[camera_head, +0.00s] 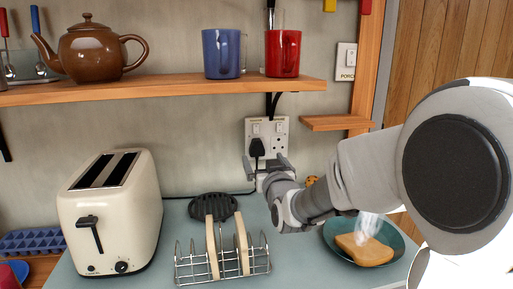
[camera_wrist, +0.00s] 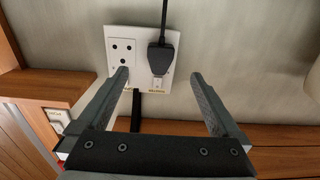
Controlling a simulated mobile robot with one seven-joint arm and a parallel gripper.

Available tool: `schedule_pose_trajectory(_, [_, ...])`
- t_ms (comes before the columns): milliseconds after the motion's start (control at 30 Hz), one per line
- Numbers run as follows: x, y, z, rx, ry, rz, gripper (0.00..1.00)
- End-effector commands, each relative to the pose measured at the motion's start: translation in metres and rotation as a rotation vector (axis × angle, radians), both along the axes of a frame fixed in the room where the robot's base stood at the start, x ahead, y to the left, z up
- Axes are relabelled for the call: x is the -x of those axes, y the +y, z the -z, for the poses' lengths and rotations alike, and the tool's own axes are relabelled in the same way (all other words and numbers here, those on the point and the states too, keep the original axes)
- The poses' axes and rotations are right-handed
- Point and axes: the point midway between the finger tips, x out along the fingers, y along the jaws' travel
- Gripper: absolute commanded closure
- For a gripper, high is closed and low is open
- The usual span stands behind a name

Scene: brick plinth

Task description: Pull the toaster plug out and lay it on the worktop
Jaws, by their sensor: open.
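The black toaster plug (camera_head: 257,147) sits in the left socket of the white double wall socket (camera_head: 280,136), above the worktop (camera_head: 178,225). A black cord runs behind the toast rack area towards the cream toaster (camera_head: 110,215) at left. My gripper (camera_head: 264,162) is open and empty, just in front of and below the plug in the head view. In the wrist view the picture is turned over: the plug (camera_wrist: 163,56) shows beyond the gap between the fingertips of my gripper (camera_wrist: 160,75), its cord going up. The fingers appear not to touch it.
A wire toast rack (camera_head: 222,263) with toast, a dark round trivet (camera_head: 212,206) and a plate (camera_head: 392,262) with bread stand on the worktop. A shelf (camera_head: 170,90) with a teapot and two mugs hangs above the socket. A small ledge (camera_head: 336,123) is at right.

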Motion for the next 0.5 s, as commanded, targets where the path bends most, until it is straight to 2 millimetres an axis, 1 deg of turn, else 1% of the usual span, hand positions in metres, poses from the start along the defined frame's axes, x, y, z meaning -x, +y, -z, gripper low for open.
schedule_pose_trajectory(100, [-0.018,0.004,-0.003,0.0,0.002,-0.001,0.0])
schedule_pose_trajectory(200, [-0.033,0.007,0.0,-0.001,0.002,0.0,0.0])
schedule_pose_trajectory(400, [-0.055,0.012,0.002,0.0,0.001,-0.001,0.0])
schedule_pose_trajectory(500, [-0.062,0.013,0.001,0.0,0.001,0.0,0.0])
